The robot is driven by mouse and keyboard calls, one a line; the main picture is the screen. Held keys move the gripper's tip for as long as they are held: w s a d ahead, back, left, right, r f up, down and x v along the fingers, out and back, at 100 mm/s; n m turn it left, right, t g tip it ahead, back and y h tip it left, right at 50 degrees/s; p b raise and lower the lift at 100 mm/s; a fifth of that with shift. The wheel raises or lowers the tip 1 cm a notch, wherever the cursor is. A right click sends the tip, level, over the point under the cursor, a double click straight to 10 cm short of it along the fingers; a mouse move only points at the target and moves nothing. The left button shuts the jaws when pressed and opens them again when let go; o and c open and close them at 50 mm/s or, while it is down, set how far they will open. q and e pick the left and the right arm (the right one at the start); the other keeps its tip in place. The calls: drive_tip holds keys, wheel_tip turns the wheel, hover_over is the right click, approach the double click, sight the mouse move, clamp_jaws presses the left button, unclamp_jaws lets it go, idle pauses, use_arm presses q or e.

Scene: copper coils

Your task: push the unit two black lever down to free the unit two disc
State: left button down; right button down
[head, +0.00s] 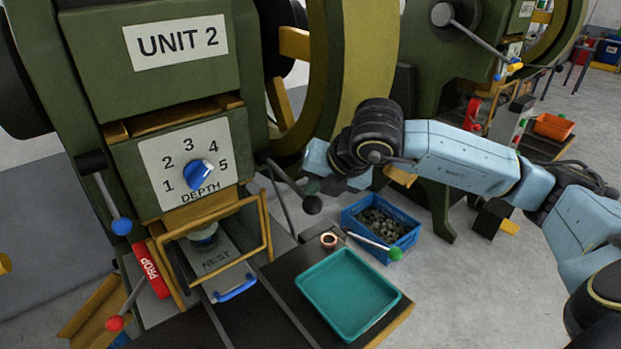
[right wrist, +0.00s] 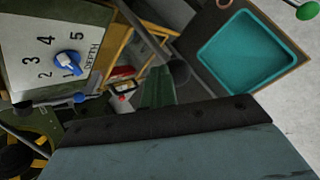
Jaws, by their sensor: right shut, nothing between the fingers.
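The unit two machine (head: 85,55) carries a UNIT 2 label and a depth dial. The black lever (head: 313,205) is a dark rod with a black ball end, slanting down to the right from the machine's right side. My right gripper (head: 318,184) is shut and empty, close beside and above the ball; I cannot tell whether they touch. In the right wrist view its dark green fingers (right wrist: 158,88) are together, with the black ball (right wrist: 180,71) just right of them. A grey round part (head: 204,237) sits above the NEST plate; I cannot tell if it is the disc. My left gripper is not in view.
A teal tray (head: 347,292) and a small copper ring (head: 329,240) are on the dark bench. A blue bin (head: 412,239) stands behind, with a green-knobbed lever (head: 395,253) across it. Blue-knobbed (head: 121,226) and red-knobbed (head: 115,323) levers are on the machine's left.

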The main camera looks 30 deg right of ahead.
drive_tip(key=shift+w+r+p, duration=0.2)
drive_tip(key=shift+r+p, duration=0.45)
drive_tip(key=shift+r, duration=0.55)
drive_tip(key=shift+w+r+p, duration=0.15)
drive_tip(key=shift+r+p, duration=0.45)
drive_tip(key=shift+r, duration=0.6)
drive_tip(key=r+p, duration=0.2)
drive_tip(key=r, duration=0.1)
drive_tip(key=r+p, duration=0.1)
drive_tip(key=r, duration=0.1)
drive_tip(key=shift+w, duration=0.35)
drive_tip(key=shift+a, duration=0.1)
